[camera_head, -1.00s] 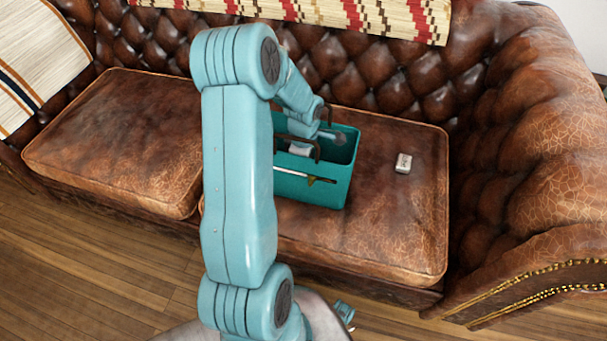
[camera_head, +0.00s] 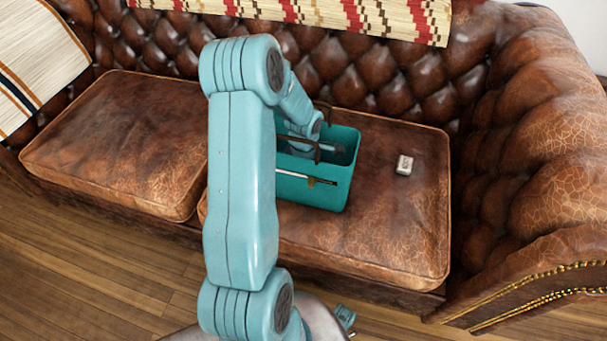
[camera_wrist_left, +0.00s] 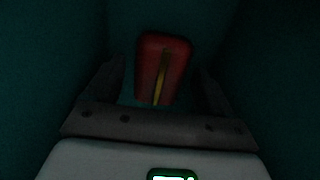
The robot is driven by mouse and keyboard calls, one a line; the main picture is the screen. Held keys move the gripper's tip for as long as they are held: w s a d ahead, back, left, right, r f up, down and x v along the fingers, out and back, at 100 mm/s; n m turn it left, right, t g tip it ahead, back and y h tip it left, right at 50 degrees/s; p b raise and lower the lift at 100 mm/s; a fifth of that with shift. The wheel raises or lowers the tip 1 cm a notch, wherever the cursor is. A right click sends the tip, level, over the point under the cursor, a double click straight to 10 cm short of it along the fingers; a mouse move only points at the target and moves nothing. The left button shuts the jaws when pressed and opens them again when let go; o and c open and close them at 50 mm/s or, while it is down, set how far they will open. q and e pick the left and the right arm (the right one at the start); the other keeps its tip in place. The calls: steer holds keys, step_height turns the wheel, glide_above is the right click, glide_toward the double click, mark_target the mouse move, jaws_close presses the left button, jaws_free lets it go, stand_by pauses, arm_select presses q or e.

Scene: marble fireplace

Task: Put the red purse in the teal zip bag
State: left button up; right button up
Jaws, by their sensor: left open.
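The teal zip bag (camera_head: 310,187) stands open at the top on the right seat cushion, with its dark handles raised and a zip across its front. My left arm reaches down into its opening, and its gripper is mostly hidden by the bag in the head view. In the left wrist view, the red purse (camera_wrist_left: 174,66), with a yellowish zip line, is inside the dark teal interior. My left gripper (camera_wrist_left: 161,80) is open, with one finger on each side of the purse. Whether the fingers touch it cannot be told.
A small pale box (camera_head: 404,165) lies on the cushion (camera_head: 375,232) right of the bag. The leather sofa back (camera_head: 370,75) rises behind, and the armrest (camera_head: 545,130) stands at the right. The left cushion (camera_head: 115,145) is bare.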

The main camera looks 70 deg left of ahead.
arm_select(q)
step_height(320, 180, up, 12)
steer(key=p, duration=0.3)
steer(key=shift+p, duration=0.35)
step_height(320, 180, down, 13)
steer(key=b, duration=0.4)
steer(key=shift+r+b, duration=0.1)
steer(key=shift+b, duration=0.2)
step_height(320, 180, up, 5)
steer(key=shift+f+p, duration=0.2)
steer(key=shift+p, duration=0.8)
steer(key=shift+r, duration=0.3)
steer(key=shift+f, duration=0.1)
